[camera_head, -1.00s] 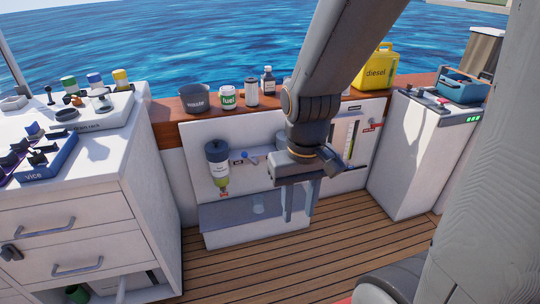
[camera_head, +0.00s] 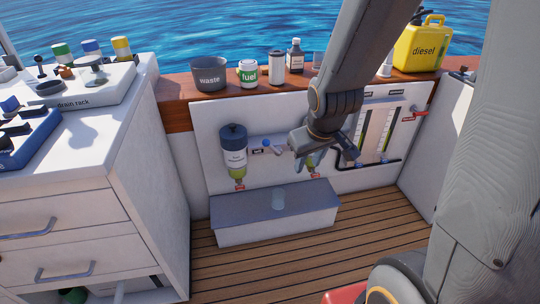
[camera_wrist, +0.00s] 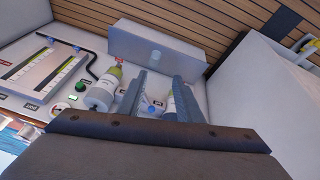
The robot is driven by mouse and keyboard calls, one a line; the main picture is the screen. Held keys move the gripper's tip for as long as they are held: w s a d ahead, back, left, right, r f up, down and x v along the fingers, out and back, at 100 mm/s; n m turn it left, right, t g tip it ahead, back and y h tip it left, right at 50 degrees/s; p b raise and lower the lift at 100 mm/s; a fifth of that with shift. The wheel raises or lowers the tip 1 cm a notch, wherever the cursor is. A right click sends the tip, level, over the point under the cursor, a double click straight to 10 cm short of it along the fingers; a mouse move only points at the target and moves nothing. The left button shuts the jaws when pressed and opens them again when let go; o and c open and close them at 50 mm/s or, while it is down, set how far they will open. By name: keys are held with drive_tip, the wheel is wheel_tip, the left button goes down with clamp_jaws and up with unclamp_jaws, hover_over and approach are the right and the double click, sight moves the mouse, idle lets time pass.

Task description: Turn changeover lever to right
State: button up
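The changeover lever (camera_head: 268,145), small with a blue spot and a pale handle, is on the white panel between two filters. The left filter (camera_head: 234,150) has a dark top and green bowl. The right filter (camera_head: 313,158) is mostly hidden behind my gripper. My gripper (camera_head: 298,152) is in front of the panel, just right of the lever. In the wrist view my gripper (camera_wrist: 160,75) has its two fingers apart with nothing held. The lever (camera_wrist: 152,106) shows between the fingers, partly hidden; contact cannot be told.
A grey box (camera_head: 230,217) with a clear cup (camera_head: 278,198) stands below the panel. A waste pot (camera_head: 211,75), fuel can (camera_head: 248,74) and diesel can (camera_head: 420,45) stand on the wooden ledge. Gauges (camera_head: 378,135) are to the right, white drawers (camera_head: 70,215) to the left.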

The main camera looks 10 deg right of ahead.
drive_tip(key=w+f+n+t+y+b, duration=0.1)
drive_tip(key=w+f+n+t+b, duration=0.15)
drive_tip(key=w+f+b, duration=0.45)
drive_tip(key=w+f+n+t+b, duration=0.1)
drive_tip(key=w+f+t+b, duration=0.4)
drive_tip(key=w, duration=0.5)
drive_tip(key=n+t+y+b, duration=0.4)
drive_tip(key=n+t+b, duration=0.15)
drive_tip(key=b, duration=1.05)
approach(271, 147)
drive_tip(key=w, duration=0.4)
drive_tip(key=shift+a+b+x, duration=0.2)
drive_tip(key=shift+b+x, duration=0.35)
drive_tip(key=shift+x, duration=1.2)
drive_tip(key=shift+a+b+x, duration=0.25)
drive_tip(key=shift+b+x, duration=0.3)
drive_tip(key=shift+x, duration=1.2)
drive_tip(key=shift+s, duration=0.15)
clamp_jaws()
